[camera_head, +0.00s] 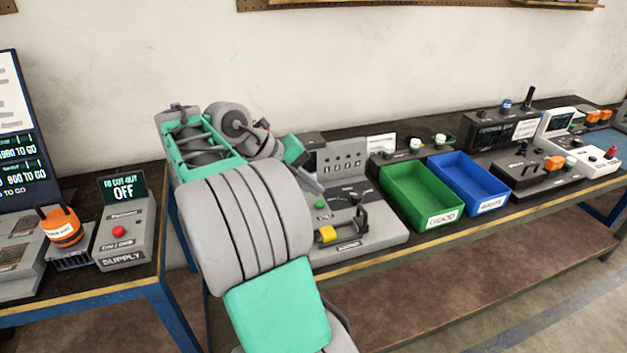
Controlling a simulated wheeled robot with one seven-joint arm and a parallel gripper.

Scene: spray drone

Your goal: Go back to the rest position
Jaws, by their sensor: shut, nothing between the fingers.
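My grey and teal arm rises from the bottom centre and folds back over the near edge of the long workbench. Its end, my gripper (311,181), shows only in part behind the arm links, beside the grey panel fixture (345,165). It is shut and holds nothing that I can see. Whether the gripper touches the fixture is unclear. The fixture has a row of small switches, a green button and a yellow-handled clamp (328,234).
A green bin (395,190) and a blue bin (440,172) stand right of the fixture. Several control boxes fill the bench's right end. On the left, a separate table holds an orange-topped device (61,227) and a supply box (127,228) reading OFF. Floor shows at lower right.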

